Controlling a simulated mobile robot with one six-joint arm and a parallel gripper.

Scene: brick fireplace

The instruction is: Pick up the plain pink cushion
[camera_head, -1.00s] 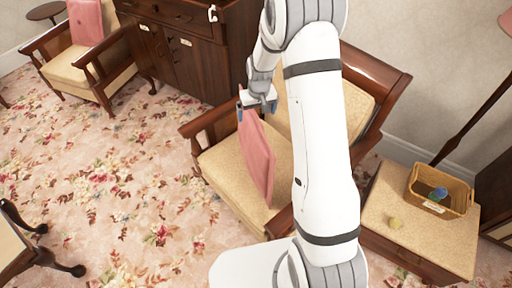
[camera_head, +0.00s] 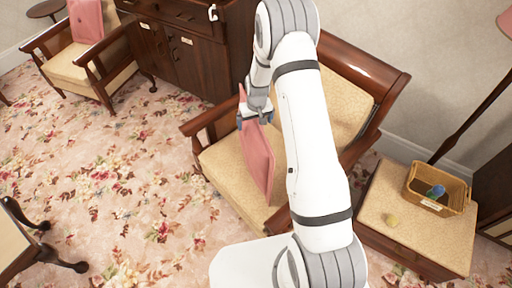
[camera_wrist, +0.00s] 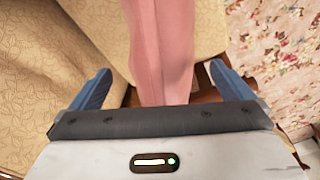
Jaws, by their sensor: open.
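The plain pink cushion (camera_head: 257,157) stands on edge on the seat of the near armchair (camera_head: 226,180). My gripper (camera_head: 256,119) is at the cushion's upper end, with its fingers pointing down. In the wrist view the cushion (camera_wrist: 163,45) runs between the two blue fingertips of my gripper (camera_wrist: 155,82), with a gap on each side. The gripper is open and not closed on it. My arm covers part of the chair's back and right side.
A second armchair (camera_head: 78,73) with a pink cloth or cushion (camera_head: 87,20) stands at the far left. A dark wooden cabinet (camera_head: 185,50) is behind. Flowered carpet is clear at left.

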